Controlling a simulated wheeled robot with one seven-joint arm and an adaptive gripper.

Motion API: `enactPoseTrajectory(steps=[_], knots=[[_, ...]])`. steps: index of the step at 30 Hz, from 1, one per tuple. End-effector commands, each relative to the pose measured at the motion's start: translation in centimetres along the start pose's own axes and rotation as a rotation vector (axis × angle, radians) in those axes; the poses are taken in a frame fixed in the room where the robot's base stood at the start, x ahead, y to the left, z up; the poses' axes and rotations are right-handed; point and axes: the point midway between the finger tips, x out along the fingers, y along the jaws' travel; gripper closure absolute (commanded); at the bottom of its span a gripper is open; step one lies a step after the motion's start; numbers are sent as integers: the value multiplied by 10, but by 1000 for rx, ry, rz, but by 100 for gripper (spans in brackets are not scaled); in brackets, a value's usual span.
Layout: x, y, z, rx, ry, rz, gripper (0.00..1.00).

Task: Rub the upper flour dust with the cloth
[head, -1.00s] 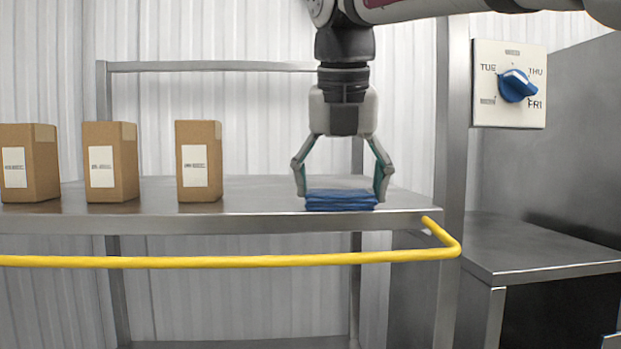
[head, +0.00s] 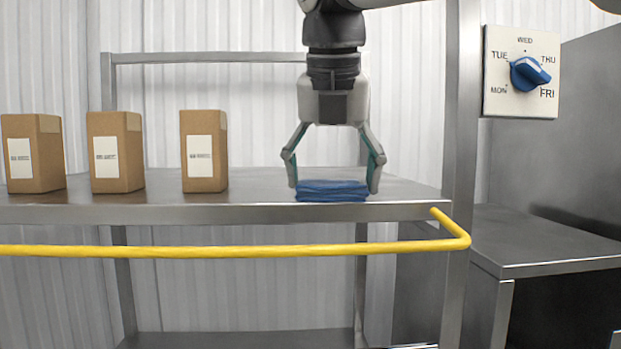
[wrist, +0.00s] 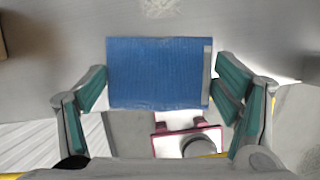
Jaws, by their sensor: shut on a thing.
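The folded blue cloth (head: 332,191) lies on the steel shelf near its front right edge. My gripper (head: 333,180) points down with a finger at each side of the cloth, shut on it. In the wrist view the cloth (wrist: 158,72) is a flat blue rectangle with a grey strip along its right side, between my gripper's fingers (wrist: 160,88). A pale speckled patch of flour dust (wrist: 160,7) shows at the top edge of the wrist view, beyond the cloth and apart from it. In the head view I cannot make out any dust.
Several brown boxes stand on the shelf (head: 250,212) to the left; the nearest box (head: 204,151) is well clear of my gripper. A yellow rail (head: 250,249) runs along the front. A steel post (head: 462,120) and a blue dial (head: 529,73) stand to the right.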

Motion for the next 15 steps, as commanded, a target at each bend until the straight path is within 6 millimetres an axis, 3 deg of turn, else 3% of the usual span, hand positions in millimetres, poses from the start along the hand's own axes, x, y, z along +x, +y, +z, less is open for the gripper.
enactPoseTrajectory(steps=[6, 15], knots=[[8, 2, 18, 2, 0, -2, 45], [11, 4, 27, 1, 0, -2, 45]])
